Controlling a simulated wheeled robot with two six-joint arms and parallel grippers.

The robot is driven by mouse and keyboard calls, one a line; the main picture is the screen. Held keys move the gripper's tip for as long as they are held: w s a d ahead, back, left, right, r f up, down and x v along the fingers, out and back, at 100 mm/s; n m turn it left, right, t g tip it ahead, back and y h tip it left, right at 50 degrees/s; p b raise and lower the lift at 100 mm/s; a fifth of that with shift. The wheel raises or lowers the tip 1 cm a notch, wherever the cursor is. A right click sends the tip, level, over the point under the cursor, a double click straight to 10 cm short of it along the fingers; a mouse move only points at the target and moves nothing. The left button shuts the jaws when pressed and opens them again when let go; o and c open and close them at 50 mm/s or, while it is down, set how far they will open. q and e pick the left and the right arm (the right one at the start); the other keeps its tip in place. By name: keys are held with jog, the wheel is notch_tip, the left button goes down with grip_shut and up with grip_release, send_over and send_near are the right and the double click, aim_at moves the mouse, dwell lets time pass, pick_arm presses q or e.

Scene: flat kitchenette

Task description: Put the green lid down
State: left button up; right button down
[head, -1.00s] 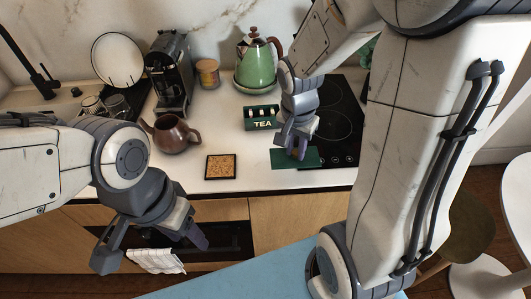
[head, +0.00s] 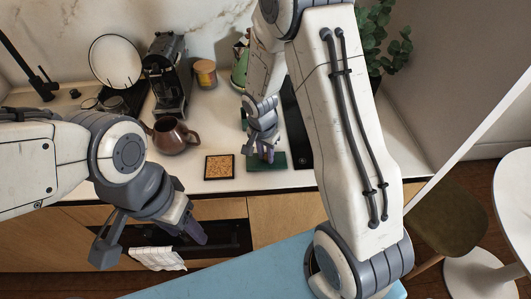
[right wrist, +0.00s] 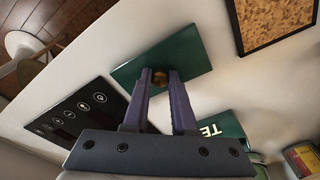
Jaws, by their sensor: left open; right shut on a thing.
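The green lid (head: 280,161) is a flat dark green rectangle near the counter's front edge, just right of the cork trivet (head: 219,167). My right gripper (head: 265,154) is shut on the lid's small knob from above. In the right wrist view the lid (right wrist: 187,50) shows beyond the fingertips (right wrist: 160,76), which close around the brownish knob. I cannot tell whether the lid touches the counter. The green TEA box (right wrist: 222,128) shows partly in the right wrist view; my right arm hides most of it in the head view. My left gripper (head: 150,243) is open and empty in front of the counter.
A brown teapot (head: 172,136) stands left of the trivet, with a coffee machine (head: 166,75) and a jar (head: 205,73) behind. The black hob (right wrist: 75,115) lies beside the lid. A towel (head: 157,258) hangs below the counter.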

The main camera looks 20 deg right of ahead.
aim_at(263, 164)
jog(key=shift+f, duration=0.2)
jog(key=c, duration=0.7)
grip_release()
notch_tip(263, 164, up, 12)
jog(key=a+f, duration=0.1)
jog(key=s+a+r+n, duration=0.2)
jog(key=s+a+n, duration=0.2)
jog(key=s+n, duration=0.2)
jog(key=s+a+r+n+y, duration=0.1)
jog(key=s+a+n, duration=0.3)
jog(key=s, duration=0.5)
jog(key=s+a+r+n+y+b, duration=0.1)
jog(key=s+a+r+n, duration=0.2)
jog(key=s+a+n, duration=0.2)
jog(key=shift+s+n+g, duration=0.4)
jog(key=shift+s+n, duration=1)
jog(key=shift+s, duration=0.4)
